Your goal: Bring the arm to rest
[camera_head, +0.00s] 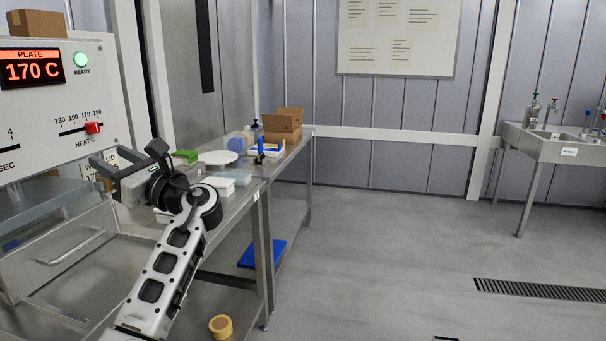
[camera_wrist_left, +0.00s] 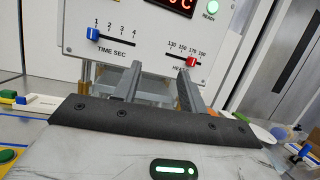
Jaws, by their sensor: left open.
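My left arm reaches up from the bottom left in the head view. Its left gripper (camera_head: 108,170) is held in front of the press panel (camera_head: 30,125), below the red heat slider (camera_head: 92,127). In the left wrist view the two fingers (camera_wrist_left: 147,84) are spread apart with nothing between them, pointing at the panel. The red slider shows near the 170–190 end of its scale. A blue time slider (camera_wrist_left: 93,33) sits near the 1 mark in the wrist view. The display (camera_head: 32,69) reads 170 C and the ready lamp (camera_head: 81,59) is green. My right gripper is out of view.
Steel tables (camera_head: 262,178) behind the left arm carry a cardboard box (camera_head: 281,126), a white round plate (camera_head: 217,157) and small containers. A blue mat (camera_head: 262,253) lies on the lower shelf. A sink (camera_head: 556,146) stands far right. The floor between is open.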

